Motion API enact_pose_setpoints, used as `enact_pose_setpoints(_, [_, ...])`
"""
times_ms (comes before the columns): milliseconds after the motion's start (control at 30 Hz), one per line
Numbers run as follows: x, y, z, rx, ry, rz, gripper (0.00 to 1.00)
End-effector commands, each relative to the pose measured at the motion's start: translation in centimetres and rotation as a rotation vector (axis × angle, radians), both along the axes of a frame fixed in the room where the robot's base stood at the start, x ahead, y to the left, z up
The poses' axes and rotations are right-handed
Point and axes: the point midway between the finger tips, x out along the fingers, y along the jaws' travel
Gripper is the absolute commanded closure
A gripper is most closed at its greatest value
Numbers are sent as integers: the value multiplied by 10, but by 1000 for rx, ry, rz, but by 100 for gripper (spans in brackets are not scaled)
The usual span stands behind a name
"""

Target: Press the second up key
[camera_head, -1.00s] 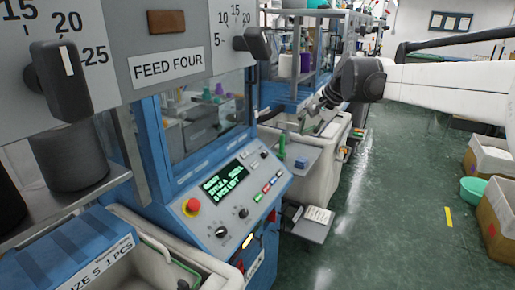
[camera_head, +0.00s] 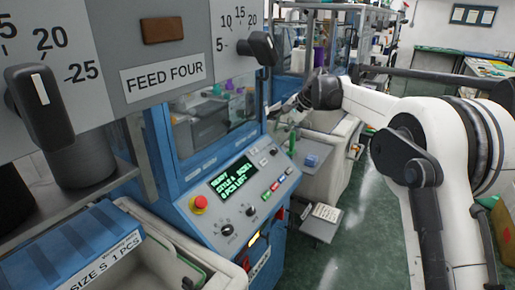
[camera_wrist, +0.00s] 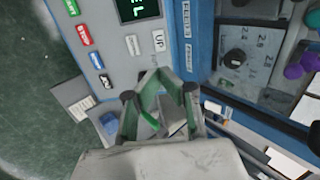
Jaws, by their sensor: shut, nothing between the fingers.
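The control panel (camera_head: 235,195) of the blue machine has a green-lit display (camera_head: 233,177), also partly in the wrist view (camera_wrist: 138,8). In the wrist view a pale key marked UP (camera_wrist: 158,41) lies right of another pale key (camera_wrist: 132,45) whose mark I cannot read. The matching small keys (camera_head: 262,162) show right of the display in the head view. Which one is the second up key I cannot tell. My gripper (camera_wrist: 160,76) is shut and empty, its tips just below the UP key in the picture, apparently apart from it. In the head view it is small and dark beyond the panel.
Green, red (camera_wrist: 83,34), blue (camera_wrist: 96,60) and black (camera_wrist: 105,82) keys line the panel's edge. A red stop button (camera_head: 200,203) and knobs (camera_head: 227,229) sit on its lower part. A grey tray (camera_head: 322,219) juts out beside the machine. Green floor lies beyond.

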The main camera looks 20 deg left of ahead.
Motion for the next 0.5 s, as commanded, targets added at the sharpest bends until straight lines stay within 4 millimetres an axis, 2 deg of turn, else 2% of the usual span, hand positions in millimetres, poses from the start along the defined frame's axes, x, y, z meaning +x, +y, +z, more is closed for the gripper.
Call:
enact_pose_setpoints(267, [0, 2, -3, 0, -1, 1, 100])
enact_pose_setpoints(500, [4, 21, -27, -1, -2, 2, 100])
